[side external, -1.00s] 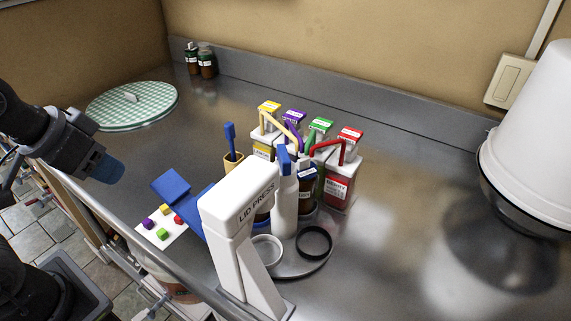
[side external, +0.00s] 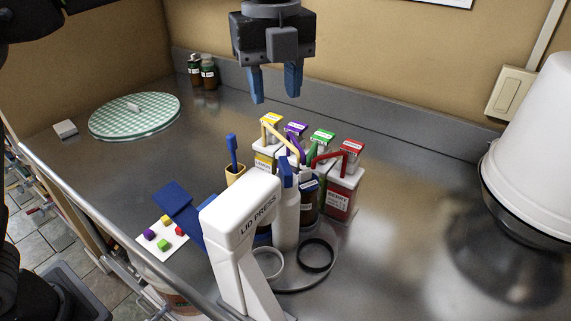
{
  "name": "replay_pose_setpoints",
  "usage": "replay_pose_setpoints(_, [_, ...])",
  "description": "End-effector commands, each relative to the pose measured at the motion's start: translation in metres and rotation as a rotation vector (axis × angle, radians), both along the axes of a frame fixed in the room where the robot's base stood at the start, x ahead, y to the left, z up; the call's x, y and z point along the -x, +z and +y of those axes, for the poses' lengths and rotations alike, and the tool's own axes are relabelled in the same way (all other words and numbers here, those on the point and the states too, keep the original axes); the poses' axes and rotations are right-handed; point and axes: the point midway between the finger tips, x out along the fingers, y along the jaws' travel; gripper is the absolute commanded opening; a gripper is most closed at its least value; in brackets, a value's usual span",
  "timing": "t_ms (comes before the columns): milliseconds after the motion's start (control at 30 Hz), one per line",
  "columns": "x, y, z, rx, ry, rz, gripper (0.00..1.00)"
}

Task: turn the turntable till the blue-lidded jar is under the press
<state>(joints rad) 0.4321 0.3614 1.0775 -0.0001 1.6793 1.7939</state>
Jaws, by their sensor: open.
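The white lid press (side external: 238,222) stands at the front centre. Behind and beside it is the grey turntable (side external: 300,281), partly hidden by the press. A dark jar with a blue lid (side external: 308,200) stands toward the turntable's back, right of a white post (side external: 286,222) with a blue top. Another dark jar (side external: 262,236) is mostly hidden behind the press, so I cannot tell its lid. A black ring (side external: 316,255) and a white ring (side external: 267,262) show on the turntable. My gripper (side external: 275,97) is open and empty, high above and behind the turntable, touching nothing.
Several lidded containers, including a red one (side external: 342,190), crowd behind the turntable. A yellow cup (side external: 235,174) with a blue tool stands left. A white card (side external: 161,234) holds coloured cubes. A white bucket (side external: 540,150) is at right. The counter between is clear.

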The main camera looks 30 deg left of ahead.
Motion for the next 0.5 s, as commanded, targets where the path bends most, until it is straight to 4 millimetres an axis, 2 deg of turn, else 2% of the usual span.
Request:
replay_pose_setpoints(100, [-0.004,-0.003,-0.013,-0.010,-0.105,0.019,0.41])
replay_pose_setpoints(267, [-0.005,-0.011,-0.015,-0.013,-0.135,0.025,0.41])
replay_pose_setpoints(367, [-0.005,-0.023,-0.015,-0.013,-0.133,0.025,0.41])
replay_pose_setpoints(500, [-0.005,-0.050,-0.014,-0.013,-0.132,0.026,0.41])
